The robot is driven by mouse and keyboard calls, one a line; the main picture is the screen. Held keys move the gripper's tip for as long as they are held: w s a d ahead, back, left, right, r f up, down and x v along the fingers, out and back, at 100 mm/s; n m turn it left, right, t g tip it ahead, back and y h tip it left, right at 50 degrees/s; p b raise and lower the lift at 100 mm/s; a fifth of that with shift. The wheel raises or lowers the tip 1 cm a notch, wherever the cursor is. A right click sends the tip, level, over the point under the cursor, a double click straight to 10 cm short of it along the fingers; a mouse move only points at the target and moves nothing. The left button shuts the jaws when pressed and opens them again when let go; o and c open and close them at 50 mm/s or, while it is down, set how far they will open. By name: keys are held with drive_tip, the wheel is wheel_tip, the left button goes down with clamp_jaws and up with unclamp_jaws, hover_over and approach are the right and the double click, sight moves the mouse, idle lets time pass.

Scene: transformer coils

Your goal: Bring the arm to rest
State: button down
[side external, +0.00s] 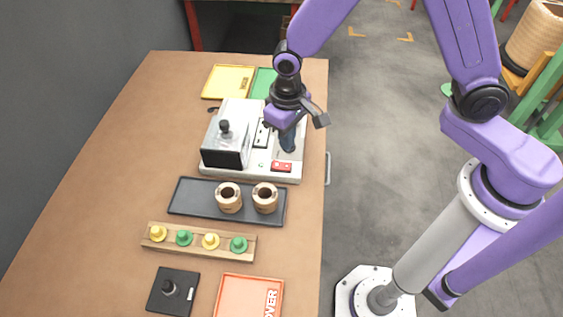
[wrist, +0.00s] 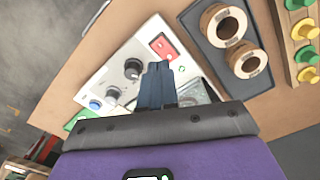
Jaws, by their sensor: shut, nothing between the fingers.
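My gripper (side external: 288,148) is shut and empty, its dark blue fingers pointing down over the right part of the white test unit (side external: 255,171). In the wrist view the fingers (wrist: 157,75) are pressed together in front of the unit's panel (wrist: 115,60), hiding part of it. Whether the fingertips touch the panel cannot be told. The red switch (side external: 282,166) is at the unit's front right, and it also shows in the wrist view (wrist: 163,46). A grey-black box with a black knob (side external: 225,150) stands on the unit's left part.
Two coils (side external: 229,198) (side external: 265,198) stand on a dark tray (side external: 184,200). Nearer are a wooden rack (side external: 200,252) of yellow and green pegs, a black plate (side external: 163,298) and an orange tray (side external: 232,292). Yellow (side external: 222,82) and green (side external: 262,78) trays lie behind. The table's left side is clear.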

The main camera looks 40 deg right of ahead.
drive_tip(key=s+d+r+n, duration=0.4)
drive_tip(key=s+d+r, duration=0.2)
drive_tip(key=s+d, duration=0.2)
drive_tip(key=s+d+r+n, duration=0.5)
drive_tip(key=s+d+r, duration=0.2)
drive_tip(key=s, duration=0.6)
drive_tip(key=shift+s+d+r+n, duration=0.15)
drive_tip(key=shift+s+d+n, duration=0.15)
drive_tip(key=shift+d, duration=0.15)
